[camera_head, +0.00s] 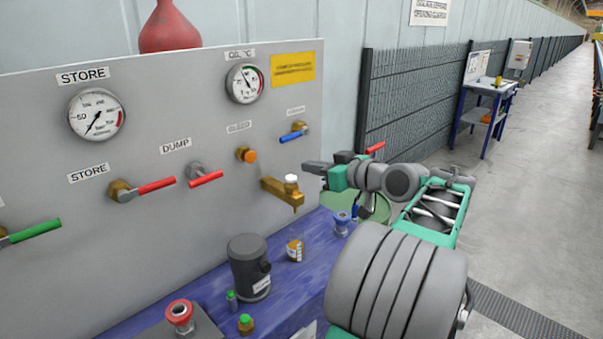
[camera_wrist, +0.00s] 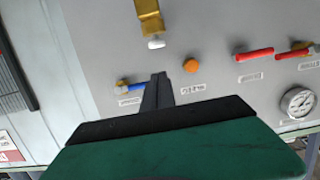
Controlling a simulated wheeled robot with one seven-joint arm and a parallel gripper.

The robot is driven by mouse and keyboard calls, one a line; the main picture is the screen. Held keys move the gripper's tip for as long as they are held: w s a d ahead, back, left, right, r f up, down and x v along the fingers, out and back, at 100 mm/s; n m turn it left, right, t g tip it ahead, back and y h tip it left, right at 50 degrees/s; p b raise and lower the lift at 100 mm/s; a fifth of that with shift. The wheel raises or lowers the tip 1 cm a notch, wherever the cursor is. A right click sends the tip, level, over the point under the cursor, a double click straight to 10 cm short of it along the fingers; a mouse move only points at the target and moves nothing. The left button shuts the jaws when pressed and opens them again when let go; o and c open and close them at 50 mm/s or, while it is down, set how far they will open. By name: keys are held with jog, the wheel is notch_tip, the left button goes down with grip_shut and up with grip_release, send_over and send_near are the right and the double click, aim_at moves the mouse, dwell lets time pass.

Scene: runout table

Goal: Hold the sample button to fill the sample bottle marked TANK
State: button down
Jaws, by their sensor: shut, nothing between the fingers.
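A brass sample tap (camera_head: 280,190) with a white button (camera_head: 291,179) on top sticks out of the grey panel. The white button also shows in the wrist view (camera_wrist: 156,43). A small clear bottle (camera_head: 295,249) with an amber part stands on the blue bench below the tap; its marking is too small to read. My gripper (camera_head: 307,167) is shut and empty. It is just right of the white button, apart from it. In the wrist view my fingers (camera_wrist: 160,84) point at the panel, between the blue lever (camera_wrist: 136,87) and the orange knob (camera_wrist: 191,65).
A dark grey canister (camera_head: 248,266) stands left of the bottle. Green-capped small bottles (camera_head: 246,324) and a red-topped fitting (camera_head: 180,315) are nearer the front. A blue-grey spool-shaped piece (camera_head: 341,223) is right of the bottle. Red levers (camera_head: 156,186) project from the panel.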

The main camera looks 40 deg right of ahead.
jog(key=v, duration=0.5)
jog(key=shift+r, duration=0.25)
